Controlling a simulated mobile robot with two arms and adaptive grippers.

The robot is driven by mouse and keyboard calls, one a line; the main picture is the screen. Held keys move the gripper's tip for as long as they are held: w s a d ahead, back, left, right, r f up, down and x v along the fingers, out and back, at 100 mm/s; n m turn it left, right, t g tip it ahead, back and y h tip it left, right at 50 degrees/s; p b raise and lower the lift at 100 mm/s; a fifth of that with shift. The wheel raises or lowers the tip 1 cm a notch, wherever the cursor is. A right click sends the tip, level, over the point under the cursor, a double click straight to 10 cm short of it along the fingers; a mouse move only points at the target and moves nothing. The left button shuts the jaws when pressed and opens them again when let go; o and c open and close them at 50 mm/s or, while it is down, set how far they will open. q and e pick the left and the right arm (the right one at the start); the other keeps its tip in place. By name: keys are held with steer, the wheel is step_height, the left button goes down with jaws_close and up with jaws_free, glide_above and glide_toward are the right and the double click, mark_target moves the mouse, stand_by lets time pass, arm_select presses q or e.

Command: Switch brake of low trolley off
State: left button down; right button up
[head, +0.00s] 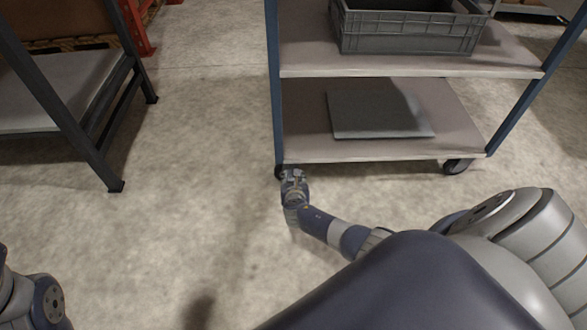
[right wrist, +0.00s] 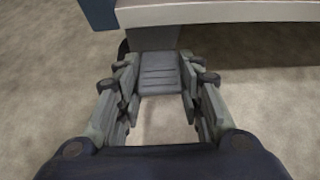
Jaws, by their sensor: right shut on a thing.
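The low trolley (head: 400,149) has blue posts and two grey shelves. Its front left caster is mostly hidden behind my right gripper (head: 293,176), which is down at that corner near the floor. In the right wrist view, a dark grey ridged brake pedal (right wrist: 158,82) sticks out from under the trolley's lower shelf edge (right wrist: 225,14). My right gripper's fingers (right wrist: 158,76) are on both sides of the pedal, shut on it. My left gripper is out of view; only part of my left arm shows at the lower left.
A grey crate (head: 405,35) stands on the upper shelf, and a flat grey panel (head: 375,115) lies on the lower one. The front right caster (head: 457,166) is visible. A dark metal rack (head: 75,150) stands at the left. The concrete floor between is clear.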

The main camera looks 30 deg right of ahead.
steer(key=shift+w+d+r, duration=0.1)
steer(key=shift+w+r, duration=0.05)
steer(key=o, duration=0.8)
steer(key=shift+o, duration=1.3)
steer(key=shift+s, duration=0.2)
steer(key=v, duration=1.1)
steer(key=shift+s+a+r, duration=0.15)
steer(key=shift+s+a, duration=0.1)
